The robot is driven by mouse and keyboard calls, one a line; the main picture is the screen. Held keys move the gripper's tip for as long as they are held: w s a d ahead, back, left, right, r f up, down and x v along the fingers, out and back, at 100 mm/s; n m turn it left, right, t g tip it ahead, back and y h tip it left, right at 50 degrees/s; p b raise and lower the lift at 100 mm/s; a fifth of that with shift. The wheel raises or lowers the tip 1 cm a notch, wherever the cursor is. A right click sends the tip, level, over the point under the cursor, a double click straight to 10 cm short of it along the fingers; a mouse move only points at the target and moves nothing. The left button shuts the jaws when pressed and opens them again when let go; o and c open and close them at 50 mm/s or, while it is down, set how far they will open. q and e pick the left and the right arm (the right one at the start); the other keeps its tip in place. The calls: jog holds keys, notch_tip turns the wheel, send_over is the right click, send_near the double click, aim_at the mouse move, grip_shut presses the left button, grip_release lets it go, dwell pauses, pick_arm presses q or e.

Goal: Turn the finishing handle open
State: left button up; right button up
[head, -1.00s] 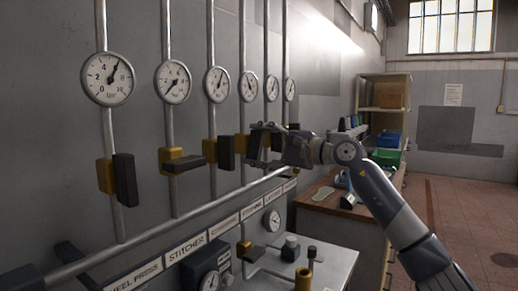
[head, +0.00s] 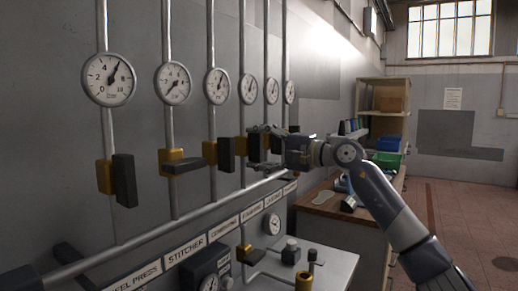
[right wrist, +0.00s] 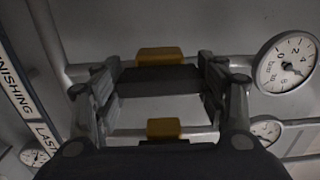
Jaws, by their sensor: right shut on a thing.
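The finishing handle (head: 254,149) is a black bar on a yellow valve body (head: 240,147) on the fourth pipe from the left. It stands upright, along its pipe. In the right wrist view the handle (right wrist: 155,78) lies between the two fingers, with its yellow body (right wrist: 159,54) just behind it. My right gripper (head: 264,146) is shut on the handle; it also shows in the right wrist view (right wrist: 160,88). The gripper partly hides the handle and the valve behind it in the head view. My left gripper is out of view.
Neighbouring valves have black handles: one upright (head: 226,153), one sideways (head: 184,165). Round gauges (head: 248,87) sit above them. A lasting valve (right wrist: 163,128) is close below in the wrist view. A bench (head: 330,206) stands at right; floor beyond is open.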

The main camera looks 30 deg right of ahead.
jog(key=o, duration=1.1)
jog(key=v, duration=1.2)
